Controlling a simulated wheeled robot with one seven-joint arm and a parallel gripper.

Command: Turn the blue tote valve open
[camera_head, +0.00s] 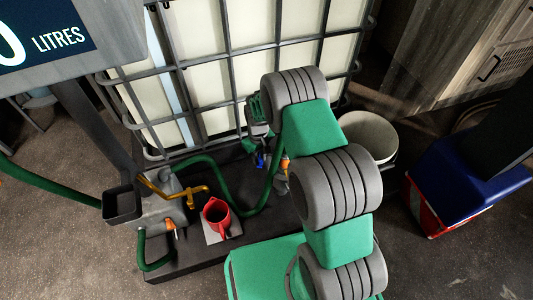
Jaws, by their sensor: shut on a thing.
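The tote (210,75) is a pale tank in a grey metal cage at the back. The blue tote valve handle (260,159) shows as a small blue patch low at the tote's front. My gripper (261,151) reaches down to it from the end of my green and grey arm and is shut on it. The fingers are small and partly hidden. The valve body behind the gripper and the exact angle of the handle cannot be made out.
A green hose (235,208) curves from the valve area to a grey box with a yellow tap (180,190). A red jug (216,214) stands on a pale plate. A white bucket (372,136) is right of my arm, and a blue and red cooler (465,185) farther right.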

